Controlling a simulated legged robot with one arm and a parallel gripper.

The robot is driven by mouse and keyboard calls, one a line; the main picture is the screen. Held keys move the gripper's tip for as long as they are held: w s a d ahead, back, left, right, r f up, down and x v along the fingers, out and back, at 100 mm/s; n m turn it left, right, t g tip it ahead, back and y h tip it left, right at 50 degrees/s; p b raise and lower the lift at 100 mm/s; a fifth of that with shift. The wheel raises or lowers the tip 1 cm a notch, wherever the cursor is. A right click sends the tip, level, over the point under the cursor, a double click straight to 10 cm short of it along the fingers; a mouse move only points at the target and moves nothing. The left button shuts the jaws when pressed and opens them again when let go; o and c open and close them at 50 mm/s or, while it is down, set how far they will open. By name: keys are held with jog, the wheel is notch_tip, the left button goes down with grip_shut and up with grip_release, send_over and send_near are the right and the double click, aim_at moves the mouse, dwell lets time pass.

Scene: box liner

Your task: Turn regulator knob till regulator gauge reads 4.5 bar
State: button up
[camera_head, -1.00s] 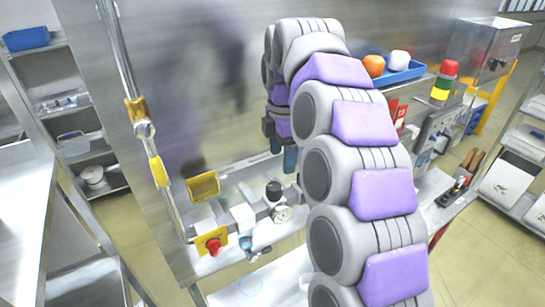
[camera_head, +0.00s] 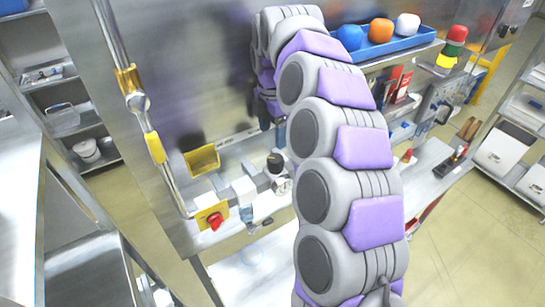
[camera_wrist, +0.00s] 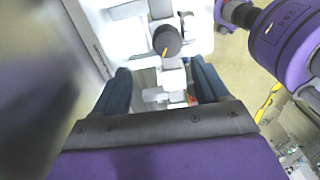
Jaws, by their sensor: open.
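The regulator knob (camera_head: 275,162) is a dark round cap on top of the regulator on the steel panel's ledge. The regulator gauge (camera_head: 281,186) is a small white dial just below it, partly beside my arm; its reading is too small to tell. In the wrist view the knob (camera_wrist: 167,41) shows as a dark disc with a yellow mark, beyond the fingertips. My gripper (camera_wrist: 160,68) is open, with one blue finger on each side and the knob roughly in line with the gap. In the head view my gripper (camera_head: 278,130) is just above the knob, partly hidden by my arm.
A blue tray (camera_head: 400,46) with blue, orange and white round things stands at the back right. A red-yellow-green stack light (camera_head: 451,46) is farther right.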

aim_at(278, 157)
jog(key=f, duration=0.2)
jog(key=d+f, duration=0.1)
jog(key=f, duration=0.2)
jog(key=d+f, duration=0.1)
jog(key=f, duration=0.1)
jog(key=shift+s+f+p, duration=0.35)
jog(key=shift+a+f, duration=0.1)
jog(key=shift+f, duration=0.2)
jog(key=shift+a+f, duration=0.2)
jog(key=shift+f, duration=0.05)
jog(key=shift+a+f, duration=0.3)
jog(key=shift+a, duration=0.35)
jog(key=shift+d, duration=0.65)
jog(key=c, duration=1)
jog(key=shift+m, duration=0.3)
